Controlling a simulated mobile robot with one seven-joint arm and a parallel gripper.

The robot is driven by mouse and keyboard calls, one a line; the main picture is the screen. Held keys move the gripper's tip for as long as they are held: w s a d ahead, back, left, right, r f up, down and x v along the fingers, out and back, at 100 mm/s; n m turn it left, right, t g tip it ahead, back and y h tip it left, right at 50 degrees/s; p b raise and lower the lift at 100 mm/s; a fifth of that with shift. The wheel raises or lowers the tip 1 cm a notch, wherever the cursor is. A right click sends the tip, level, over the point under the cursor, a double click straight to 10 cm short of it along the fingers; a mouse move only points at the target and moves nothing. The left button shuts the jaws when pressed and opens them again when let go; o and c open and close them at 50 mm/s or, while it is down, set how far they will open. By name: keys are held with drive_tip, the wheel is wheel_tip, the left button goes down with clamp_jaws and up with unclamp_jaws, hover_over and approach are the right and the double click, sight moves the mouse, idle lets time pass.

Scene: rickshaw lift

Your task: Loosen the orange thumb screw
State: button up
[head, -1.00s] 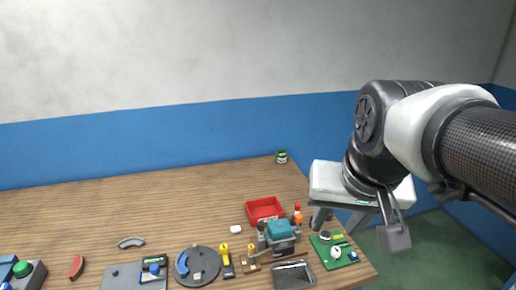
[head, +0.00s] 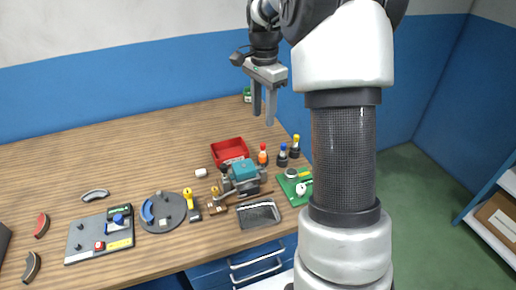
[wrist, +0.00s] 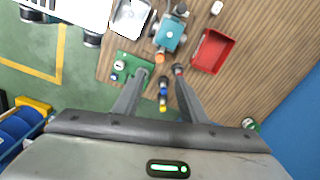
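I cannot say for certain which part is the orange thumb screw. A small yellow-orange knob (head: 214,190) stands on a brown block (head: 216,207) left of the teal machine (head: 245,171). A larger yellow upright part (head: 188,194) stands beside the grey disc (head: 163,212). My gripper (head: 263,118) hangs fingers down above the back right of the table, apart from these parts. It is open and empty. In the wrist view its fingertips (wrist: 160,72) are spread over the bottles, and the teal machine (wrist: 170,34) lies beyond them. The yellow-orange knob is not clear there.
An orange-capped bottle (head: 263,156), a blue-capped one (head: 282,156) and a yellow-capped one (head: 295,147) stand near the right edge. A red tray (head: 229,151), a dark metal tray (head: 258,214) and a green board (head: 294,187) are close by. The table's back left is clear.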

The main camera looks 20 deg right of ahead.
sight(263, 155)
wheel_tip(263, 155, down, 16)
drive_tip(key=shift+r, duration=0.25)
clamp_jaws()
